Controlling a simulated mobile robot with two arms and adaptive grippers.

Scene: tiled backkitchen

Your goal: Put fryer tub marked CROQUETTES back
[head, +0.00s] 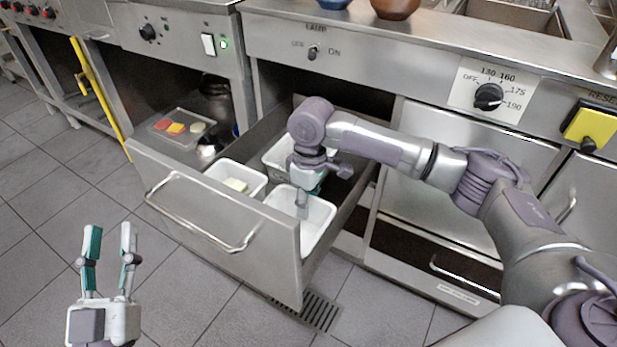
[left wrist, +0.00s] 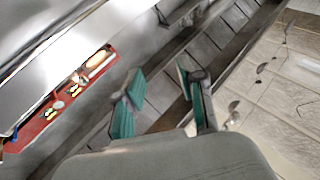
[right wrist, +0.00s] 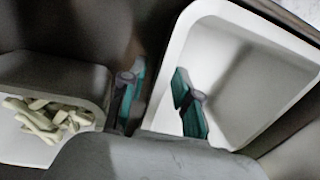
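A metal drawer (head: 205,215) stands pulled out and holds white tubs. The front right tub (head: 318,215) looks empty; it also shows in the right wrist view (right wrist: 255,100). The front left tub (head: 222,171) holds pale sticks, seen in the right wrist view (right wrist: 48,118). Another tub (head: 276,158) is behind, partly hidden by my right arm. No CROQUETTES marking is readable. My left gripper (head: 108,243) is open and empty, outside the drawer at lower left.
A clear tray with coloured pieces (head: 178,128) and a dark pot (head: 215,98) stand in the open cabinet left of the drawer. A yellow handle (head: 90,80) sticks out further left. The counter and control panel (head: 400,70) are above. The floor left of the drawer is clear.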

